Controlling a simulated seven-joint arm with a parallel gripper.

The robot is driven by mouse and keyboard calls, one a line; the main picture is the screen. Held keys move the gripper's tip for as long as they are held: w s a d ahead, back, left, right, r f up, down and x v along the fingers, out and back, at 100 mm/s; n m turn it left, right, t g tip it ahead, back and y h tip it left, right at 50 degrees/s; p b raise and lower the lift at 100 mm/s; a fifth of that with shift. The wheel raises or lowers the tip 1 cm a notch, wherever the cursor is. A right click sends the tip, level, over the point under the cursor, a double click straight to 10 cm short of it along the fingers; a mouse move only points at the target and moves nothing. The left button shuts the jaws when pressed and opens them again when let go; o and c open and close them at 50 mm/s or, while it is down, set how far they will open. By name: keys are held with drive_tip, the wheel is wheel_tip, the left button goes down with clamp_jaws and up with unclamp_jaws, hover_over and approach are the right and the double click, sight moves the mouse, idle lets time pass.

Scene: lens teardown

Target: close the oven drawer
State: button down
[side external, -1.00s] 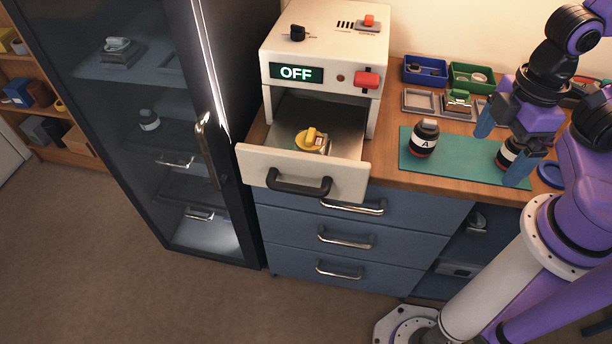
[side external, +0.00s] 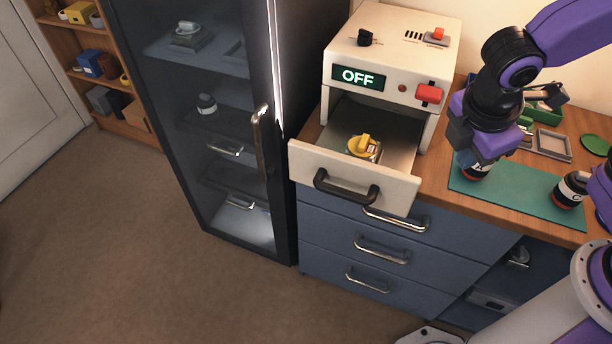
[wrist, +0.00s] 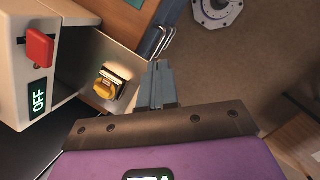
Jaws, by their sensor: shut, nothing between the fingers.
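The oven drawer (side external: 328,171) is pulled out of the white oven (side external: 388,52), with its cream front and black handle (side external: 346,188) facing out. A yellow-topped part (side external: 364,146) sits inside it and also shows in the wrist view (wrist: 106,86). My gripper (side external: 457,137) is shut and empty, to the right of the open drawer and above the counter, apart from the drawer front. In the wrist view its closed fingers (wrist: 160,82) appear to the right of the yellow-topped part. The drawer handle cannot be made out there.
The oven display reads OFF (side external: 359,77). A jar (side external: 474,168) is partly hidden behind my gripper on the green mat (side external: 515,190); another jar (side external: 571,189) stands farther right. A glass-door cabinet (side external: 225,130) stands left of the oven. The floor before the drawer is clear.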

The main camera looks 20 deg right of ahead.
drive_tip(key=w+a+f+n+t+h, duration=0.2)
drive_tip(key=w+a+f+n, duration=0.15)
drive_tip(key=a, duration=0.55)
drive_tip(key=w+a+f+n+t+h, duration=0.2)
drive_tip(key=w+a, duration=0.3)
drive_tip(key=a, duration=0.4)
drive_tip(key=a+f+n+t+h, duration=0.3)
drive_tip(key=a+f+n+t, duration=0.3)
drive_tip(key=a, duration=0.6)
drive_tip(key=m+g, duration=0.1)
drive_tip(key=m, duration=0.1)
approach(309, 169)
drive_tip(key=shift+n, duration=0.25)
drive_tip(key=x, duration=0.5)
drive_tip(key=shift+f, duration=0.25)
drive_tip(key=shift+w+d, duration=0.45)
drive_tip(key=shift+w, duration=0.1)
